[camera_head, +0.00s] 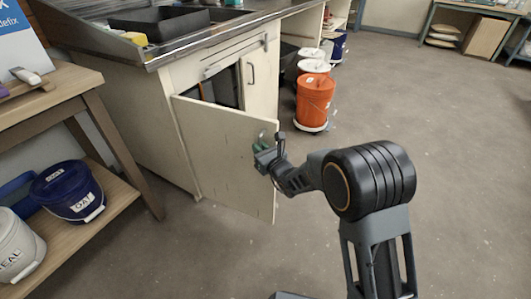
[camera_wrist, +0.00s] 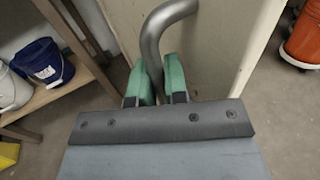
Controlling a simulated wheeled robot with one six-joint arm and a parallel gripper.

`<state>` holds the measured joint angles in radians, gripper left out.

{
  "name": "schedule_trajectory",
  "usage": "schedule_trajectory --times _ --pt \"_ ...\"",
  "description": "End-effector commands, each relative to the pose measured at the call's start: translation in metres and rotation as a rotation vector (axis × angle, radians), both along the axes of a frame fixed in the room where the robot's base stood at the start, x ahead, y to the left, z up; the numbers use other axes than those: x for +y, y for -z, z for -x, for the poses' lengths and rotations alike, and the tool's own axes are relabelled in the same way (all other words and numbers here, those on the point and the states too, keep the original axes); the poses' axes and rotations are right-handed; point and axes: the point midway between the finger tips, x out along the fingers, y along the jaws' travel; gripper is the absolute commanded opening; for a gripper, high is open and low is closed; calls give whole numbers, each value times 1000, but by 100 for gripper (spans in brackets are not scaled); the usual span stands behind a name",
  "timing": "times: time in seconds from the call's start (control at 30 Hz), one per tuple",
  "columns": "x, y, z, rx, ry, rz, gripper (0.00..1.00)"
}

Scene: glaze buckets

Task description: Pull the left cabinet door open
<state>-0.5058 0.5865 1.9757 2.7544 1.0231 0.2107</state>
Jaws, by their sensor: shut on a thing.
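The left cabinet door (camera_head: 225,155) is a cream panel under the counter. It stands swung out from the cabinet, with the dark inside partly showing behind its top edge. My gripper (camera_head: 262,147) is at the door's free edge side, on its outer face. In the wrist view my gripper (camera_wrist: 158,85) has its green fingers on both sides of the grey metal door handle (camera_wrist: 152,45), shut on it. The door (camera_wrist: 225,45) fills the upper middle of that view. The right cabinet door (camera_head: 262,80) is shut, with its own dark handle.
A wooden shelf unit (camera_head: 95,78) stands left of the door, with a blue bucket (camera_head: 68,190) and a white bucket (camera_head: 17,245) on its lower shelf. An orange bucket (camera_head: 315,98) stands on a wheeled base beyond the cabinet. The floor (camera_head: 450,130) at the right is clear.

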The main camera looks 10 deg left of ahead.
Motion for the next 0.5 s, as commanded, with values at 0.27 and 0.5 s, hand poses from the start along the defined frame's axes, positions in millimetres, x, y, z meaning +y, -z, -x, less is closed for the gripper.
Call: schedule_trajectory --times 0.27,0.5 --pt "-1 -4 -4 -12 6 -3 0" --pt "-3 -3 -5 -10 11 -2 18"
